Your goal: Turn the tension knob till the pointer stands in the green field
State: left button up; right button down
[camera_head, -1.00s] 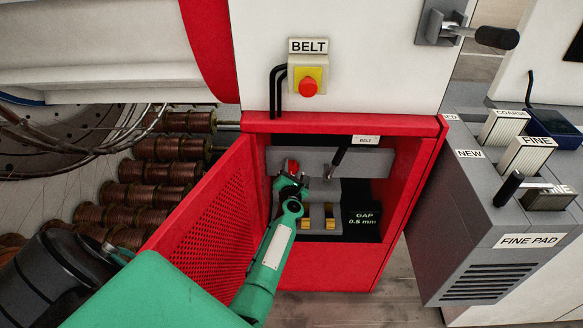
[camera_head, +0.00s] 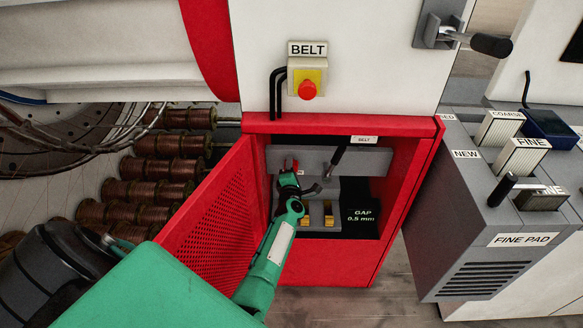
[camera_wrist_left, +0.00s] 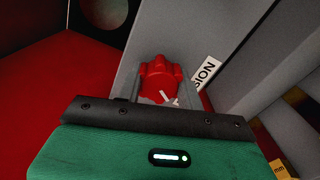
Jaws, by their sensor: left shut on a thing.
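The red tension knob (camera_wrist_left: 161,76) sits between the fingers of my left gripper (camera_wrist_left: 160,92) in the left wrist view. My left gripper is shut on it. In the head view, only a small red part of the knob (camera_head: 295,164) shows beyond my left gripper (camera_head: 291,172), inside the open red cabinet (camera_head: 405,185). A white label (camera_wrist_left: 208,72) ending in "SION" is beside the knob, partly hidden. I cannot make out the pointer or the green field. My right gripper is not in view.
The perforated red door (camera_head: 215,225) stands open left of my forearm. A black lever (camera_head: 338,153) rises right of the knob, near a BELT label. Brass-coloured blocks (camera_head: 328,220) and a GAP plate (camera_head: 361,215) are below. Copper spools (camera_head: 160,170) stand left.

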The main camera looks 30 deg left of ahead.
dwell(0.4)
pick_arm(q)
jog(key=o, duration=1)
jog(key=shift+s+d, duration=0.1)
jog(key=p+v, duration=0.4)
jog(key=v, duration=0.9)
jog(key=shift+s, duration=0.25)
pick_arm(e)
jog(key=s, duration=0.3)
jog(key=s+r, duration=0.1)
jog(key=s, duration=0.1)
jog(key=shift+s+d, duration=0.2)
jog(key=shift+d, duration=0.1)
pick_arm(q)
jog(key=shift+d, duration=0.1)
